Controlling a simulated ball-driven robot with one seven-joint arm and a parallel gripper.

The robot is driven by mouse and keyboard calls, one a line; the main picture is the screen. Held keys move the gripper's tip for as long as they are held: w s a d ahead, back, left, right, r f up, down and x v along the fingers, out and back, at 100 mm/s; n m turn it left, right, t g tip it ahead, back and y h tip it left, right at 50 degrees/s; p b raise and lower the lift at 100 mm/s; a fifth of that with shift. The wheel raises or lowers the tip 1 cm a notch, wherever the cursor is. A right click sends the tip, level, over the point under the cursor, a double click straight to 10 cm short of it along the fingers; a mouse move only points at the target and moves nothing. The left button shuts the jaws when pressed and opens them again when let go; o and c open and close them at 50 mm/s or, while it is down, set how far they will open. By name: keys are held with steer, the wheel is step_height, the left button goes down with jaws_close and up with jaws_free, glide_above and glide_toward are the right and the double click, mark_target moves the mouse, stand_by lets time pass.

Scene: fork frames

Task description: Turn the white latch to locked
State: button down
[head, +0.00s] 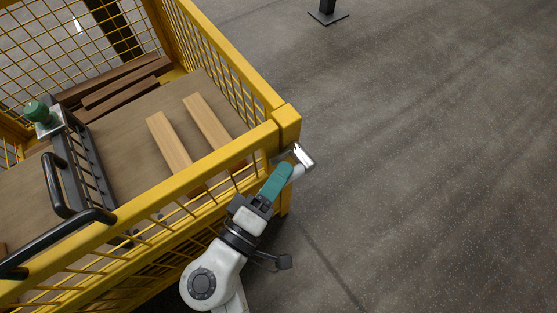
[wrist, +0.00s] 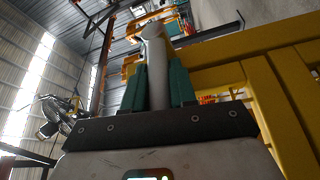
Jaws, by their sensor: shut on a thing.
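The white latch (head: 298,172) is at the near right corner post of the yellow mesh cage (head: 289,121), with a shiny metal part at its upper end. My gripper (head: 284,176), with teal fingers, is at the latch from below, outside the cage. In the wrist view the latch (wrist: 155,48) stands upright between the two teal fingers (wrist: 157,88), which are shut on it. I cannot tell from these views which setting the latch is at.
Wooden planks (head: 170,142) lie on the brown board inside the cage. A black handle (head: 65,217) and a green knob (head: 37,110) are at the left. The yellow rail and post are close beside my gripper. The grey floor (head: 430,170) to the right is mostly clear.

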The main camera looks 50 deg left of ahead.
steer(key=shift+f, duration=0.1)
steer(key=c, duration=1)
jaws_free()
steer(key=r+p+v, duration=0.1)
steer(key=p+v, duration=0.1)
steer(key=v, duration=0.8)
steer(key=shift+s+f, duration=0.4)
steer(key=shift+f, duration=0.15)
steer(key=shift+d, duration=0.1)
